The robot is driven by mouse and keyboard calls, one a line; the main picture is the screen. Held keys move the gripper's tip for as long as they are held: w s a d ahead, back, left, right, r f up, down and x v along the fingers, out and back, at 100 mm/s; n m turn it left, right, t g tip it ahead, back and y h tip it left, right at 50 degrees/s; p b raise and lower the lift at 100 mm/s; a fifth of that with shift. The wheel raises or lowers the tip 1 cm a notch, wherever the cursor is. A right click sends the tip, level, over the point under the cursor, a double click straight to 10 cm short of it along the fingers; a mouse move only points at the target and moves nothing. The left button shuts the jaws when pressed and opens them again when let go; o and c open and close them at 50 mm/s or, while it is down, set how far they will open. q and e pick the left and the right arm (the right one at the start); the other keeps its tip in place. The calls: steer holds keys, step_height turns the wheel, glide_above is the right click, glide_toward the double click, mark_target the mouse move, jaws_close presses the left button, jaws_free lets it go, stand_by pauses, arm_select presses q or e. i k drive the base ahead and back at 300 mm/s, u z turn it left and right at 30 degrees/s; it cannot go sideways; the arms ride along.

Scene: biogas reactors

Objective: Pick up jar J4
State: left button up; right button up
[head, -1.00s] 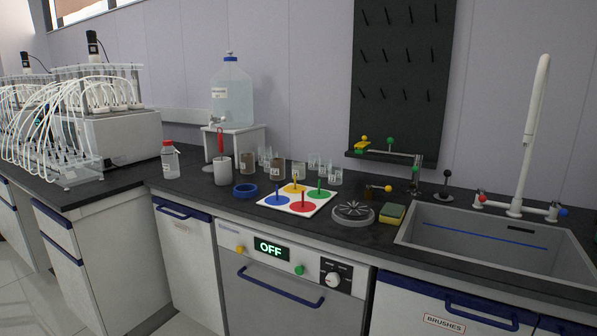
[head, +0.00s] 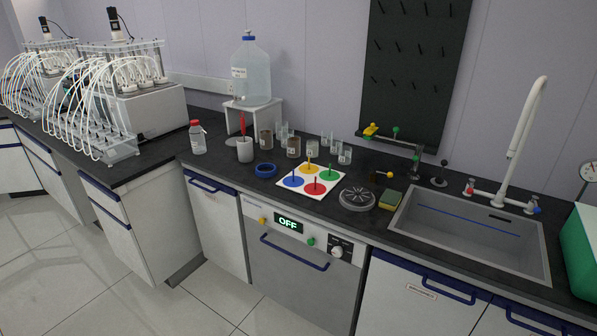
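Several small jars stand in a group at the back of the dark worktop, behind the white board with coloured discs. Two hold brown contents: one brown jar (head: 266,140) at the left and another brown jar (head: 294,148) beside it. Clear jars stand around them, including one behind (head: 282,132), one to the right (head: 313,149) and one at the right end (head: 345,155). Their labels are too small to read, so I cannot tell which is J4. Neither of my grippers is in view.
A red-capped bottle (head: 198,138) is left, a sink (head: 470,259) right. The floor (head: 215,312) before the cabinets is clear.

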mark_target(312, 149)
steer(key=u, duration=1.35)
steer(key=i, duration=2.1)
steer(key=z, duration=1.1)
steer(key=i, duration=0.95)
steer(key=z, duration=0.75)
